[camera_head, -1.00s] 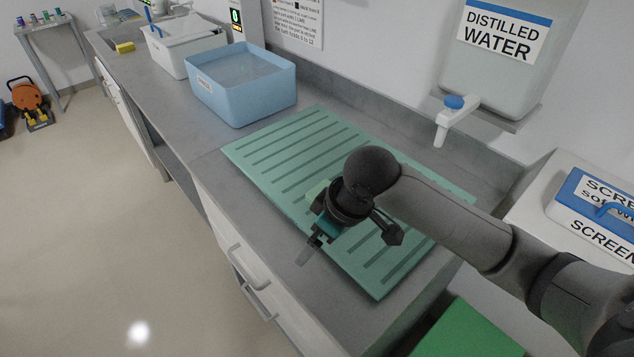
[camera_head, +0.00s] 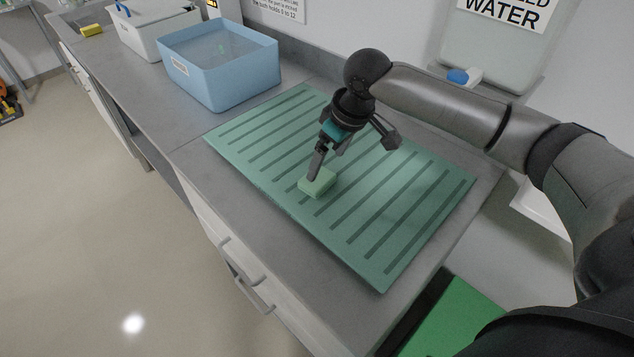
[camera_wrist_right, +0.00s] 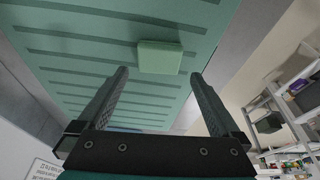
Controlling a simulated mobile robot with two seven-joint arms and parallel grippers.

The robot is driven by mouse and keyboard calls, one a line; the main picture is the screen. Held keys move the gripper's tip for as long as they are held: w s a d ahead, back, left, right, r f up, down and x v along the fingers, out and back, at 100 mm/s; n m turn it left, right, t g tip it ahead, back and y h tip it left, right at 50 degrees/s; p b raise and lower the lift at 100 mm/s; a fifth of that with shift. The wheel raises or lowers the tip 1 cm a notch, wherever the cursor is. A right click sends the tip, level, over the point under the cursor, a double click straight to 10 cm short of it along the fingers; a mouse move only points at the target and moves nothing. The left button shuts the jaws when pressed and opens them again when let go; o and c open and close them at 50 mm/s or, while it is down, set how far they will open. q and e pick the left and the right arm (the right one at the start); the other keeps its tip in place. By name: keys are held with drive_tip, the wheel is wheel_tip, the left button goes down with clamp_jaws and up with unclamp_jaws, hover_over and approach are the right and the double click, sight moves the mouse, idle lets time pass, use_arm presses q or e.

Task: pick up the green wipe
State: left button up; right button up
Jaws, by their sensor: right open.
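The green wipe (camera_head: 318,183) is a small pale green block lying on the ribbed green mat (camera_head: 400,215) on the counter. It also shows in the right wrist view (camera_wrist_right: 160,57), ahead of the fingertips and roughly between their lines. My right gripper (camera_head: 325,172) is just above and behind the wipe, pointing down at it, and one finger overlaps the wipe in the head view. In the right wrist view the right gripper (camera_wrist_right: 160,75) is open, with nothing between its fingers. Whether a finger touches the wipe I cannot tell. My left gripper is not in view.
A blue tub (camera_head: 222,75) stands on the counter beyond the mat, with a white tub (camera_head: 150,35) and a yellow sponge (camera_head: 92,30) farther back. A distilled water tank (camera_head: 490,50) with a blue-topped tap is on the wall. Bare counter (camera_head: 190,165) borders the mat.

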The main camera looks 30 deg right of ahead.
sight(318, 177)
drive_tip(key=shift+w+b+x, duration=0.1)
drive_tip(key=shift+b+x, duration=0.25)
drive_tip(key=shift+x, duration=1.4)
drive_tip(key=shift+w+b+x, duration=0.15)
drive_tip(key=shift+b+x, duration=0.2)
drive_tip(key=shift+x, duration=1.4)
drive_tip(key=shift+c, duration=0.2)
drive_tip(key=shift+r, duration=0.1)
drive_tip(key=c, duration=1)
